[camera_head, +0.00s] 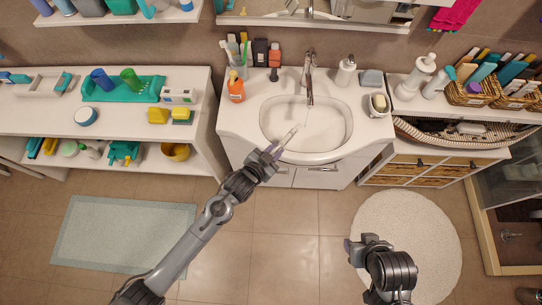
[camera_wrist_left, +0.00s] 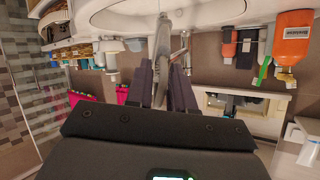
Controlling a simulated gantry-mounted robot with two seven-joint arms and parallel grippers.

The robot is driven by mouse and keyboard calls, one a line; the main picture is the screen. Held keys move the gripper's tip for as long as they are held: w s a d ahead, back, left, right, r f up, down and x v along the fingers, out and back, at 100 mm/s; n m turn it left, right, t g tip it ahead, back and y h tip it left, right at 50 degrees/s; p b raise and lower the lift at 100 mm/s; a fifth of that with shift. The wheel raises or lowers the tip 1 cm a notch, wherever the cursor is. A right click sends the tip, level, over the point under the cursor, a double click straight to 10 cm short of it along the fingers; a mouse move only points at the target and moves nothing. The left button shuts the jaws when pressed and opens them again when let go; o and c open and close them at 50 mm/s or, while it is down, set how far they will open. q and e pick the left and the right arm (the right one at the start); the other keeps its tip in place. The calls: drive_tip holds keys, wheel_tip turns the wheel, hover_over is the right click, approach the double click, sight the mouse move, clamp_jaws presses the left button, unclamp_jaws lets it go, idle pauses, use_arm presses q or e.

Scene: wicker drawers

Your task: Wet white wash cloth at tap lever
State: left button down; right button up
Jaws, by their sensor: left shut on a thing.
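My left gripper (camera_head: 274,150) is over the front left rim of the white washbasin (camera_head: 285,105). It is shut on a narrow pale strip, taken to be the white wash cloth (camera_head: 289,136), which points toward the bowl. In the left wrist view the strip shows greyish (camera_wrist_left: 162,50) beyond the gripper fingers (camera_wrist_left: 168,85). The chrome tap with its lever (camera_head: 310,72) stands behind the bowl, apart from the gripper. Whether water runs is unclear. My right gripper (camera_head: 354,246) is low over the round rug; its jaw opening is not clear.
An orange bottle (camera_head: 236,88) and a toothbrush cup stand left of the basin. A white soap dispenser (camera_head: 345,72) and a soap dish (camera_head: 378,104) stand on its right. White shelves (camera_head: 60,105) are left; wicker baskets (camera_head: 470,95) are right. The bowl's middle looks clear.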

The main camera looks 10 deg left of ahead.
sight(294, 129)
use_arm(q)
drive_tip(key=b+x, duration=0.2)
drive_tip(key=x, duration=0.1)
drive_tip(key=b+x, duration=0.2)
drive_tip(key=b, duration=0.1)
drive_tip(key=b+x, duration=0.2)
drive_tip(key=x, duration=0.1)
drive_tip(key=shift+w+d+r+b, duration=0.15)
drive_tip(key=shift+w+r+b, duration=0.05)
drive_tip(key=shift+w+b, duration=0.2)
drive_tip(key=shift+w+d, duration=0.15)
drive_tip(key=shift+w, duration=0.25)
drive_tip(key=shift+r+b+x, duration=0.15)
drive_tip(key=shift+b+x, duration=0.5)
drive_tip(key=shift+x, duration=0.35)
drive_tip(key=shift+r+b+x, duration=0.15)
drive_tip(key=shift+b+x, duration=0.45)
drive_tip(key=shift+x, duration=0.4)
drive_tip(key=shift+w+d, duration=0.1)
drive_tip(key=shift+w, duration=0.05)
drive_tip(key=shift+r, duration=0.1)
